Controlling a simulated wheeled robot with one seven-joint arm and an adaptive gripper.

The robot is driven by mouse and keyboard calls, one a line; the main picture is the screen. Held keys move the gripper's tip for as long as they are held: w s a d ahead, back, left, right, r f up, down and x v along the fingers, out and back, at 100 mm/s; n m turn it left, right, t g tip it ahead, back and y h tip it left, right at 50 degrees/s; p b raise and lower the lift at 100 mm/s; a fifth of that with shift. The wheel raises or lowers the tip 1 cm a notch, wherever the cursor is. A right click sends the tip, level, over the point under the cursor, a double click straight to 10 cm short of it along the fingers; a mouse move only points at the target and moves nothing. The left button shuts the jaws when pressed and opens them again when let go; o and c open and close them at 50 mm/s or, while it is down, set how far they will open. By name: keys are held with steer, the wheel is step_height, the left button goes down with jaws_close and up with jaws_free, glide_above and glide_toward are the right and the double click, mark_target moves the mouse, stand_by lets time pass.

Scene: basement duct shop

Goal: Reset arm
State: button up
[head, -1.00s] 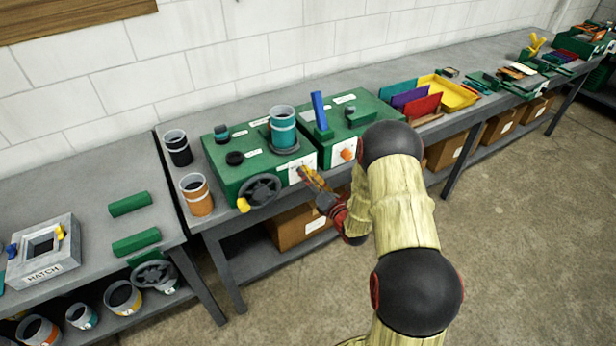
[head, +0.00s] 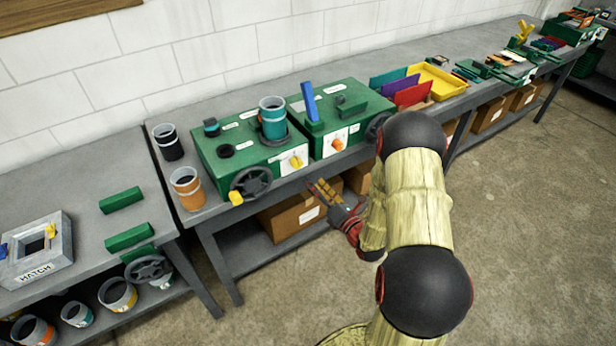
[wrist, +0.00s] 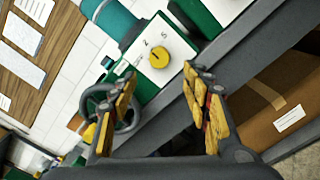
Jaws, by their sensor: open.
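My gripper (head: 322,192) is in front of the workbench edge in the head view, below the green machine boxes. In the wrist view its yellow-padded fingers (wrist: 165,112) are spread apart with nothing between them. A yellow knob (wrist: 159,57) on a white numbered plate is ahead of the fingers, apart from them. The same yellow knob (head: 295,162) shows on the front of the left green box (head: 215,173) in the head view. My arm reaches in from the lower right of the head view.
A handwheel (head: 251,183) sticks out from the left box's front. An orange knob (head: 337,144) is on the right green box (head: 370,104). A cardboard box (head: 290,219) sits on the shelf below. Orange (head: 187,188) and black (head: 167,142) cylinders stand left. Open floor lies right.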

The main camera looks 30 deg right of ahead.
steer(key=shift+s, duration=0.95)
